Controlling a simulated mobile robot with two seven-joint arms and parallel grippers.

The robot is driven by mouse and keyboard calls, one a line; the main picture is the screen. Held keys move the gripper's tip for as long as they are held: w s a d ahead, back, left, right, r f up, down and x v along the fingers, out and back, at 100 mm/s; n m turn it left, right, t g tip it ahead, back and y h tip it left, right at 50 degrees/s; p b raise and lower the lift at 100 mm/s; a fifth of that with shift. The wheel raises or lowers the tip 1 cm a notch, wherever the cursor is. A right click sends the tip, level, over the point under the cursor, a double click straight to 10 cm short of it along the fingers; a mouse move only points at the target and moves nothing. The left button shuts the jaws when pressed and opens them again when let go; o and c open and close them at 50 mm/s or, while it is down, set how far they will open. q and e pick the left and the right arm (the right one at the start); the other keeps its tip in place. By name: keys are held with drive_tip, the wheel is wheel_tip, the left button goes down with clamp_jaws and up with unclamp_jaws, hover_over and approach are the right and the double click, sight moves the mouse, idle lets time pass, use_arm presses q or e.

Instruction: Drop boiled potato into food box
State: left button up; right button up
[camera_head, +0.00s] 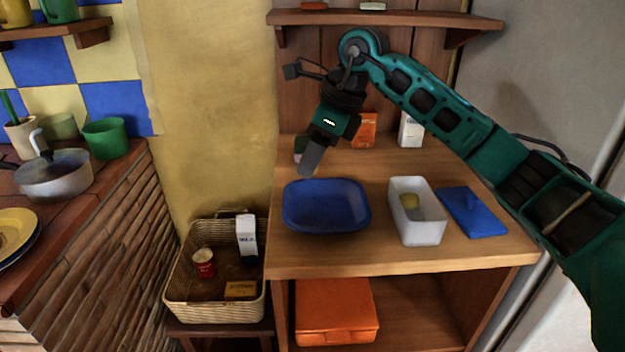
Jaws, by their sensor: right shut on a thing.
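A small yellow lump that looks like the boiled potato (410,202) lies inside the open white food box (430,236) on the wooden counter. The blue lid (473,211) lies flat on the counter, just right of the box. My right gripper (311,164) hangs above the back edge of a blue plate (327,209), to the left of and apart from the box. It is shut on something. A long grey shape shows at its tip; I cannot tell what is held. My left gripper is not in view.
A carton (411,130) and an orange packet (364,130) stand at the counter's back. A wicker basket (214,310) with several items is at lower left. An orange case (336,311) sits on the lower shelf. A pot (55,176) is on the left brick counter.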

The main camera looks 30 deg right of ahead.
use_arm(q)
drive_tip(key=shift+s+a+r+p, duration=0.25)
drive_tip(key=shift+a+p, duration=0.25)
drive_tip(key=shift+p, duration=0.25)
use_arm(e)
wheel_tip(320, 180, up, 11)
drive_tip(key=shift+f, duration=0.1)
